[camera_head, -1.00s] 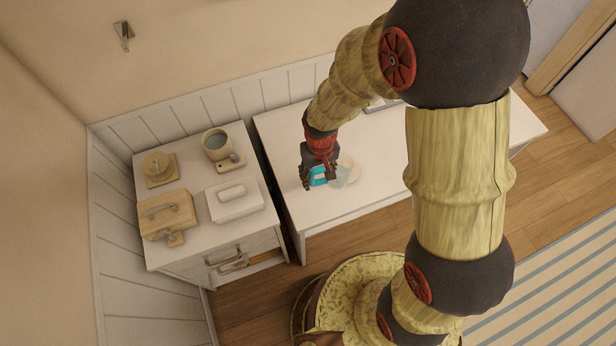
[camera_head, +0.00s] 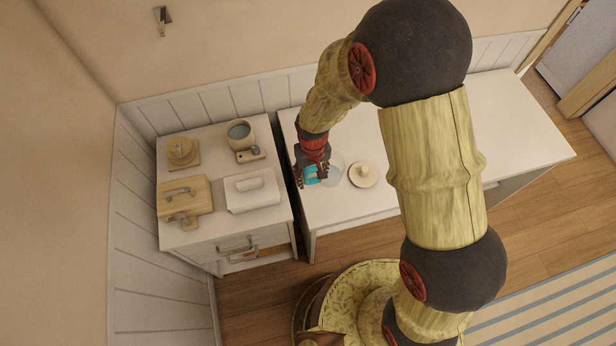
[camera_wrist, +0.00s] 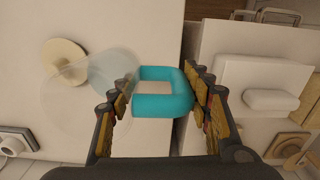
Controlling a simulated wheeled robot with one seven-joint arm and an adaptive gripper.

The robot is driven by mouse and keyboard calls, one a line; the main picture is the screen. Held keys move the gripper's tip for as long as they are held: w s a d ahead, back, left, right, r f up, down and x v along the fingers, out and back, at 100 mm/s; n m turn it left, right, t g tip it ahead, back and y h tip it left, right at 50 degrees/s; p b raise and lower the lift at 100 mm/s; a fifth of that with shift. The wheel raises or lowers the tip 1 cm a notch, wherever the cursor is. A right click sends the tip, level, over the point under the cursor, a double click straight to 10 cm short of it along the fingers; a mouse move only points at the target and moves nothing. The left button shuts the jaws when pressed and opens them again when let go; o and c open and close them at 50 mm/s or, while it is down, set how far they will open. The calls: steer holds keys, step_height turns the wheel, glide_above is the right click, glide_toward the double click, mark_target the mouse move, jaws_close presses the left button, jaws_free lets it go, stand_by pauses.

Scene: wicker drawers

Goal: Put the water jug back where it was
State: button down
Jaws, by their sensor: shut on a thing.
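The water jug is clear, with a teal handle. In the head view its see-through body (camera_head: 333,171) is faint against the white table (camera_head: 345,208), near the table's left end. My gripper (camera_head: 308,178) is shut on the teal handle (camera_head: 313,174). In the wrist view the handle (camera_wrist: 178,103) lies between both fingers of my gripper (camera_wrist: 160,80), and the clear body (camera_wrist: 85,95) extends left of them. I cannot tell whether the jug's base touches the table.
A round dish with a knob (camera_head: 362,175) sits right of the jug. A narrow gap separates the table from the drawer cabinet (camera_head: 215,228) at left. On the cabinet stand a cup (camera_head: 240,134), a white lidded box (camera_head: 252,196) and a wooden box (camera_head: 183,198).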

steer(key=w+f, duration=0.1)
steer(key=f, duration=0.1)
steer(key=w+a+f, duration=0.1)
steer(key=w+f, duration=0.1)
steer(key=shift+w+a+f+b, duration=0.15)
steer(key=shift+a+f+b, duration=0.05)
steer(key=shift+f+b, duration=0.15)
steer(key=shift+w+f+b, duration=0.15)
steer(key=shift+f+b, duration=0.15)
steer(key=shift+f, duration=1.25)
steer(key=shift+f, duration=0.2)
steer(key=c, duration=1)
jaws_free()
steer(key=shift+o, duration=0.8)
steer(key=shift+r, duration=0.1)
